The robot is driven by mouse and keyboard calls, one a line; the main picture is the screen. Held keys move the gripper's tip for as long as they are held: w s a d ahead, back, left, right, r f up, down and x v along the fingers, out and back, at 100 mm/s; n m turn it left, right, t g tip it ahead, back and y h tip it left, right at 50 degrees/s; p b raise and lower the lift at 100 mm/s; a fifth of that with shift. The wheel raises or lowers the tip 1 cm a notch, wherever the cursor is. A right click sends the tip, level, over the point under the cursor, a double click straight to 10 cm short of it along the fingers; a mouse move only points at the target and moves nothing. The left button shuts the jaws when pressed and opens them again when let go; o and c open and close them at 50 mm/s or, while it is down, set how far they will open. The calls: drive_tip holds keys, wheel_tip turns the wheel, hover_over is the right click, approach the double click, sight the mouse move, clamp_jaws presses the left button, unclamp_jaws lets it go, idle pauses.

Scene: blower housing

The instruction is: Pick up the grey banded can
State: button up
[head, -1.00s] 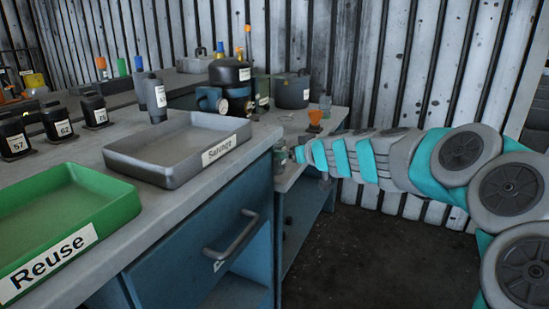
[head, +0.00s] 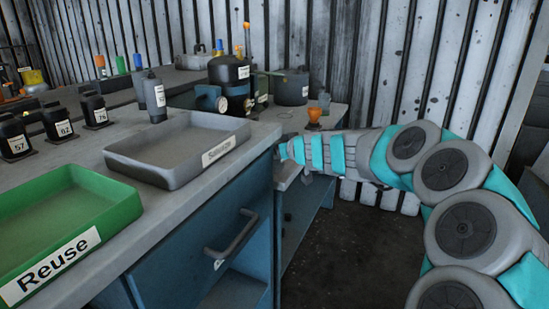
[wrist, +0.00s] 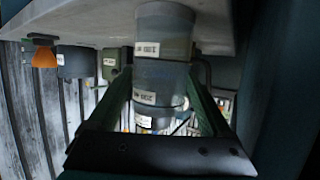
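In the wrist view, which looks upside down, a grey can (wrist: 163,32) with darker bands and small white labels stands near the middle, against the pale worktop. My gripper (wrist: 162,80) has its two green fingers apart, one on each side of the can. I see no clear contact between fingers and can. In the head view my arm reaches in from the right, and its end (head: 284,152) is at the bench's far corner. The fingers and the can cannot be made out there.
The near bench holds a grey tray (head: 180,177), a green Reuse tray (head: 122,207) and several black labelled containers (head: 58,121). An orange funnel (head: 314,115) and a dark grey pot (head: 291,88) stand on the far worktop. A drawer handle (head: 233,238) juts out in front.

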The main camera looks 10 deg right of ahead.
drive_tip(key=c, duration=1.1)
drive_tip(key=shift+c, duration=0.2)
drive_tip(key=shift+r, duration=0.15)
